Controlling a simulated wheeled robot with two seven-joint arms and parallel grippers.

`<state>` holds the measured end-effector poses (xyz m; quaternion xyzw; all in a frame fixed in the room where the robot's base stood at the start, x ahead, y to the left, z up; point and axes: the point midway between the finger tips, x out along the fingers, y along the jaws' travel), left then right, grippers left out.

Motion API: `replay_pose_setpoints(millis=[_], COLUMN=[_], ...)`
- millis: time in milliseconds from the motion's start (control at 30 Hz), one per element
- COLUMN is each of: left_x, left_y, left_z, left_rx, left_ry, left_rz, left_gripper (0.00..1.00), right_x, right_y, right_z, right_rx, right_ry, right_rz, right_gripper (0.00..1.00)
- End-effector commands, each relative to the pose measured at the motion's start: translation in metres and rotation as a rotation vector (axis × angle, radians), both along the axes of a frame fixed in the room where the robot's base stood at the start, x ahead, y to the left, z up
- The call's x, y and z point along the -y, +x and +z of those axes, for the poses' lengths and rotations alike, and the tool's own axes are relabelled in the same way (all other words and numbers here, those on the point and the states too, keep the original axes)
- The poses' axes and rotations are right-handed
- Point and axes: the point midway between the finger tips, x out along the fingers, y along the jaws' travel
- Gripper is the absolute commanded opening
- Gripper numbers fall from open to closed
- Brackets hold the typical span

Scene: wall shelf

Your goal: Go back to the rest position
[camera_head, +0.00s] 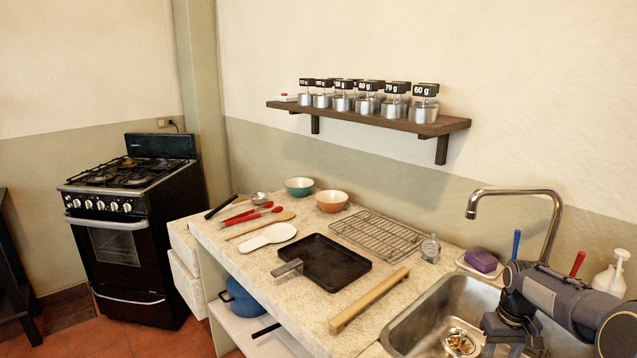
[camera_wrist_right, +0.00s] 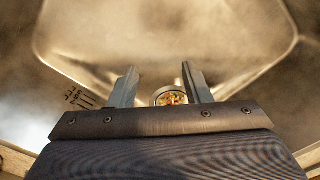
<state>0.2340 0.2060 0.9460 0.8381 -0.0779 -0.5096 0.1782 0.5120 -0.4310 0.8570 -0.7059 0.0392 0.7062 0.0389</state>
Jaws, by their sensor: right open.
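My right arm comes in from the right edge in the head view, with its gripper (camera_head: 512,338) low over the metal sink (camera_head: 411,325). In the right wrist view the two fingers of my right gripper (camera_wrist_right: 160,88) stand apart with nothing between them. Below them lies the sink basin (camera_wrist_right: 165,40). A strainer with colourful scraps (camera_wrist_right: 170,98) sits at the bottom of the sink and shows between the fingers. My left gripper is not in view.
A wall shelf (camera_head: 455,125) holds several metal canisters with weight labels. The counter bears a black tray (camera_head: 335,262), a wire rack (camera_head: 378,235), a wooden bar (camera_head: 368,300), bowls and utensils.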

Motion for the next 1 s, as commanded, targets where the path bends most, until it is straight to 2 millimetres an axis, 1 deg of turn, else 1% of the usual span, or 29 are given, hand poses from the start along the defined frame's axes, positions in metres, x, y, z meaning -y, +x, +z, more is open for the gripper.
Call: replay_pose_setpoints(millis=[33, 267, 367, 467, 567, 667, 767, 800, 867, 900, 1000], left_x=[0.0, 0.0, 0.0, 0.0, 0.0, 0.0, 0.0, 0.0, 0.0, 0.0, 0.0], left_y=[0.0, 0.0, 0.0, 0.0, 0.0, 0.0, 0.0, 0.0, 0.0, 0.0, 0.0], left_z=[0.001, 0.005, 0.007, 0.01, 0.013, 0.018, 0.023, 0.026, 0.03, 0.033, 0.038], left_rx=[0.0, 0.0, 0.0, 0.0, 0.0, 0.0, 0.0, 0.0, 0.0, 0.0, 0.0], left_ry=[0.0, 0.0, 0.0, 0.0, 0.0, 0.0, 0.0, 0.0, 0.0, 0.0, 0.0], left_rz=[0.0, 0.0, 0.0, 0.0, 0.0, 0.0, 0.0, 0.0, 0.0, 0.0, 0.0], left_gripper=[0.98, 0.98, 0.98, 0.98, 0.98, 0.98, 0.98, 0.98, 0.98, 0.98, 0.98], right_x=[-0.003, -0.02, -0.03, -0.043, -0.058, -0.077, -0.103, -0.115, -0.135, -0.147, -0.177], right_y=[-0.002, -0.017, -0.027, -0.04, -0.057, -0.08, -0.111, -0.127, -0.154, -0.172, -0.213], right_z=[0.007, 0.036, 0.052, 0.07, 0.089, 0.11, 0.132, 0.14, 0.15, 0.154, 0.156], right_rx=[0.009, 0.052, 0.076, 0.107, 0.142, 0.185, 0.241, 0.268, 0.31, 0.337, 0.398], right_ry=[0.003, 0.022, 0.035, 0.049, 0.069, 0.093, 0.127, 0.145, 0.175, 0.195, 0.245], right_rz=[0.001, -0.001, -0.004, -0.004, -0.005, -0.008, -0.01, -0.011, -0.014, -0.016, -0.022], right_gripper=[0.44, 0.44, 0.44, 0.44, 0.44, 0.44, 0.44, 0.44, 0.44, 0.44, 0.44])
